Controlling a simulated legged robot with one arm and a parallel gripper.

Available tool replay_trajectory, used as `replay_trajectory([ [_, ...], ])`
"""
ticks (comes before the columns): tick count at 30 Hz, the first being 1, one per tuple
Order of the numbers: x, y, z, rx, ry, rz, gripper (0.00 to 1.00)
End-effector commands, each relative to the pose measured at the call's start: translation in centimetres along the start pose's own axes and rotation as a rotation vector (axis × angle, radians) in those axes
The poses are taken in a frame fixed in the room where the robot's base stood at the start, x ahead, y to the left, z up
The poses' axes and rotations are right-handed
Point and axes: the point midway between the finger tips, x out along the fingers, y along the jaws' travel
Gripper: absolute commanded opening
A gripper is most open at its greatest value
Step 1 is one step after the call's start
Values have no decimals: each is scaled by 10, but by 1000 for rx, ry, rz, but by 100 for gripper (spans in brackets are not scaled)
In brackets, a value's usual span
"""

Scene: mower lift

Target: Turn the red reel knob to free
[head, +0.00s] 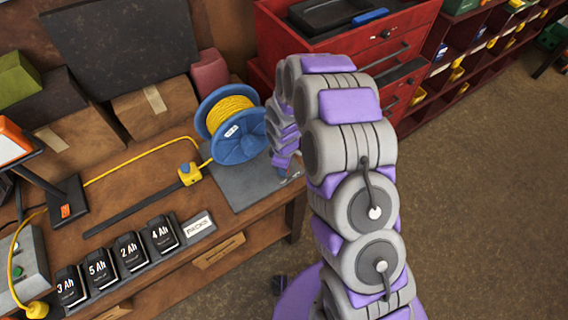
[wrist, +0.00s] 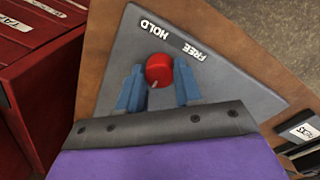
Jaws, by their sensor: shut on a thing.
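The red reel knob (wrist: 159,69) sits on a grey plate (wrist: 125,45) marked HOLD and FREE in the wrist view. A light pointer mark on the knob shows at its lower left side. My gripper (wrist: 160,82) has its two blue fingers on either side of the knob, shut on it. In the head view the blue reel (head: 237,146) with yellow cord stands on the grey plate (head: 258,182). My arm reaches to the plate's right side, and the knob is mostly hidden there behind my gripper (head: 283,167).
A red tool cabinet (head: 390,62) stands behind the bench, close to my arm. Several black battery packs (head: 131,250) line the bench's front edge. A yellow cord (head: 135,160) runs left from the reel. Open floor (head: 480,190) lies to the right.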

Motion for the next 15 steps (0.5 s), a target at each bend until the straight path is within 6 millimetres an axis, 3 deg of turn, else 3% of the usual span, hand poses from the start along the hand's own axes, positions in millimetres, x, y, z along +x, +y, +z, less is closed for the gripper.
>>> replay_trajectory([
  [12,1,0,1,-8,-1,-1,4],
  [13,1,0,1,-8,-1,-1,36],
  [15,1,0,1,-8,-1,-1,42],
])
